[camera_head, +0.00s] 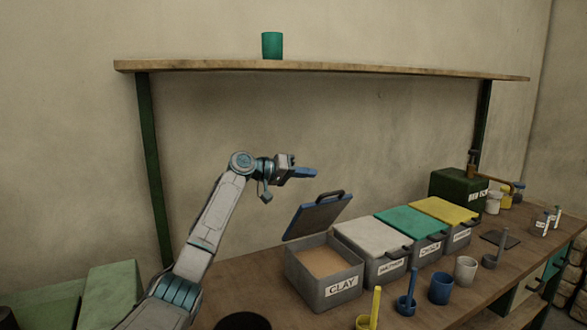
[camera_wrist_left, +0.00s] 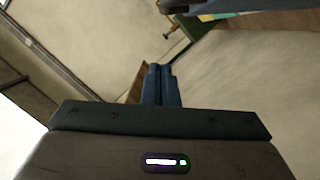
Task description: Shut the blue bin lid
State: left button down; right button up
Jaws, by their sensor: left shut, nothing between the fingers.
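The blue lid (camera_head: 312,218) stands tilted up, open, at the back of the grey bin labelled CLAY (camera_head: 338,290). Its dark handle (camera_head: 331,195) is on the upper edge. Tan material (camera_head: 318,262) shows inside the bin. My left gripper (camera_head: 311,173) is in the air above and a little left of the lid's upper edge, pointing right. Its blue fingers are shut and empty, apart from the lid as far as I can see. In the left wrist view the fingers (camera_wrist_left: 161,84) are together. A dark bluish edge at the top there may be the lid. My right gripper is not in view.
Bins with shut white (camera_head: 371,236), green (camera_head: 410,221) and yellow (camera_head: 444,209) lids stand right of the clay bin. Cups, including a blue one (camera_head: 440,289), stand in front. A wooden shelf (camera_head: 330,68) with a green cup (camera_head: 272,46) hangs above.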

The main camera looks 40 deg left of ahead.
aim_at(322, 203)
pick_arm(q)
jog(key=x, duration=0.2)
jog(key=p+x, duration=0.1)
jog(key=x, duration=0.1)
jog(key=shift+d+r, duration=0.1)
jog(key=shift+r, duration=0.1)
jog(key=shift+s+d+f+p, duration=0.2)
jog(key=shift+d+f, duration=0.05)
jog(key=shift+f, duration=0.3)
jog(key=shift+s+d+f+p, duration=0.2)
jog(key=shift+d+f, duration=0.05)
jog(key=shift+f, duration=0.3)
jog(key=shift+s+d+f, duration=0.35)
jog(key=shift+d+f, duration=0.05)
jog(key=shift+f, duration=0.1)
jog(key=shift+w+d+f, duration=0.1)
jog(key=shift+d, duration=0.05)
